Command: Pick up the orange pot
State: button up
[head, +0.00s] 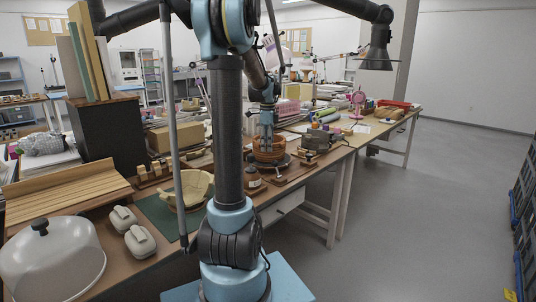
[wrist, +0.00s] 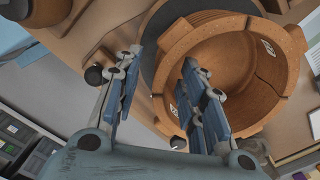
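The orange pot (head: 270,150) stands on a dark round stand (head: 258,164) on the long workbench in the head view. In the wrist view the pot (wrist: 283,45) fills the upper right, seen from above into its open mouth, with visible crack lines and pale marked patches. My gripper (wrist: 162,66) is open, with its blue-padded fingers apart. The pot's near wall shows between them; the right finger overlaps the mouth and the left finger is outside. I cannot tell whether either finger touches it. In the head view my gripper (head: 267,124) is just above the pot.
A small jar (head: 254,180) stands left of the pot, and a grey-green box (head: 315,141) right of it. A clear dome (head: 52,262) is at front left. The floor (head: 420,210) at right is free.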

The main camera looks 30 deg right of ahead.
aim_at(267, 156)
jog(key=shift+w+d+f, duration=0.1)
jog(key=shift+w+f, duration=0.05)
jog(key=shift+f, duration=1.95)
grip_shut()
